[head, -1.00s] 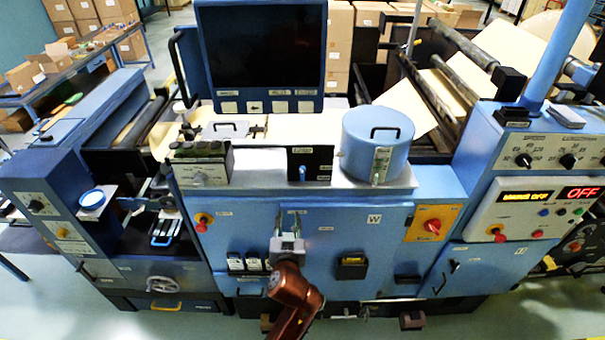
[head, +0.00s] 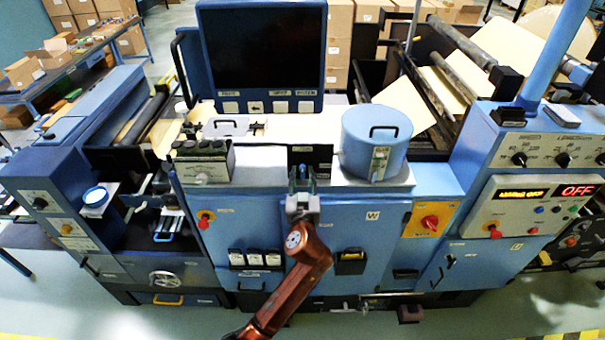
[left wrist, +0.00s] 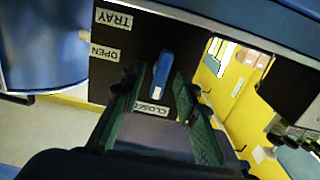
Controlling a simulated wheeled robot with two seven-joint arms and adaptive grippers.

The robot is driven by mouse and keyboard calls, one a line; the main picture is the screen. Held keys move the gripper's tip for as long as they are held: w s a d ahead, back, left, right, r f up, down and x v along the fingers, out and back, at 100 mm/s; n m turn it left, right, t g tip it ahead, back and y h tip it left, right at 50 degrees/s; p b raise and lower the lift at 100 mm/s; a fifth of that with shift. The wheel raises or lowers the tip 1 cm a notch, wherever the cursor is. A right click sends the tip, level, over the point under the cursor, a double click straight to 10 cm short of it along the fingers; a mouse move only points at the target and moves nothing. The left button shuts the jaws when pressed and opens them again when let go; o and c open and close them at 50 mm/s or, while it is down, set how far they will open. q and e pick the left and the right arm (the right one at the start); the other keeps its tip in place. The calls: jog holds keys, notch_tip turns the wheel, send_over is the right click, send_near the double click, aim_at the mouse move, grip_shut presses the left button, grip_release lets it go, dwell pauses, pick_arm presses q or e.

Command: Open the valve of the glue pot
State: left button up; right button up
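The glue pot (head: 377,145) is a blue lidded drum on the machine's top ledge. It also fills the upper left of the left wrist view (left wrist: 40,50). The valve is a blue lever (left wrist: 162,75) on a black panel (head: 322,155) left of the pot. The panel has TRAY, OPEN and CLOSED labels; the lever's lower end in the wrist view lies by the CLOSED label (left wrist: 151,109). My left gripper (head: 303,185) is in front of the panel, fingers apart. In the wrist view its fingers (left wrist: 155,88) stand either side of the lever, with gaps visible. My right gripper is out of view.
A dark block with several knobs (head: 203,160) stands left of the panel. The screen (head: 262,50) rises behind. A red-knob switch (head: 430,222) is on the cabinet front at right, and a control console (head: 535,200) stands farther right.

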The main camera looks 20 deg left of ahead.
pick_arm(q)
jog(key=shift+c, duration=0.6)
grip_shut()
jog(key=shift+m, duration=0.3)
jog(key=m+p, duration=0.2)
jog(key=m, duration=0.2)
jog(key=shift+d+r, duration=0.15)
jog(key=shift+d+f+m+p, duration=0.1)
jog(key=shift+m+p, duration=1.6)
jog(key=shift+m, duration=1.6)
jog(key=shift+d+f+m+p, duration=0.1)
jog(key=shift+m+p, duration=1.6)
jog(key=shift+m, duration=1.6)
